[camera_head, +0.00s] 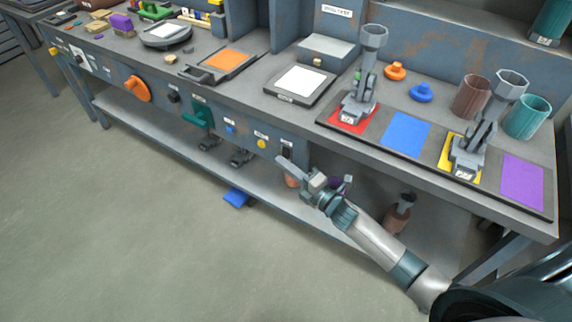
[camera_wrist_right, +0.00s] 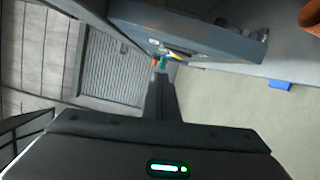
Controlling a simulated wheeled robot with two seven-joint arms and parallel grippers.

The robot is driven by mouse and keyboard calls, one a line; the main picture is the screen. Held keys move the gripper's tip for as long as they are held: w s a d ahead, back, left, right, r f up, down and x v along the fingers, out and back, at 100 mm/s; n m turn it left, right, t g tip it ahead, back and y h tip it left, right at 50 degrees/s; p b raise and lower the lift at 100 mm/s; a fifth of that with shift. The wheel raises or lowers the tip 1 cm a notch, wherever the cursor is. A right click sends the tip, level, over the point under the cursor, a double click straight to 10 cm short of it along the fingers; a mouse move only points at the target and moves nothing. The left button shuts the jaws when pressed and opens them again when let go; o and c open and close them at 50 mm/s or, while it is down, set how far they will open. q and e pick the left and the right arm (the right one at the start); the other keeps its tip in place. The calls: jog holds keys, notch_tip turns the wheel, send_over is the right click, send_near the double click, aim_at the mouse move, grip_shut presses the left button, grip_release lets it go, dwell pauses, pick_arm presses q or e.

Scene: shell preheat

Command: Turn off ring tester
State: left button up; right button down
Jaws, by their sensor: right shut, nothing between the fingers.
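My right gripper (camera_head: 283,163) is shut and empty, at the bench's front panel. Its tips are just below and left of a small dark switch (camera_head: 287,152) under a white label; I cannot tell if they touch it or which way the switch is set. In the right wrist view the shut fingers (camera_wrist_right: 161,80) point along the panel. Which device is the ring tester is unclear, as the labels are too small to read. A grey box (camera_head: 327,51) stands on the bench under a labelled back panel. My left gripper is not in view.
The front panel also has a yellow button (camera_head: 262,143), a blue button (camera_head: 230,128), a teal handle (camera_head: 198,115) and an orange knob (camera_head: 137,89). Colored pads and grey clamps stand on the bench at right. The lower shelf (camera_head: 180,134) runs beneath.

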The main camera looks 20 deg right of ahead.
pick_arm(q)
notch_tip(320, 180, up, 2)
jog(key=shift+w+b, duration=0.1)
jog(key=shift+b, duration=0.35)
pick_arm(e)
jog(key=v, duration=1)
jog(key=shift+s+a+r, duration=0.2)
jog(key=shift+r, duration=0.1)
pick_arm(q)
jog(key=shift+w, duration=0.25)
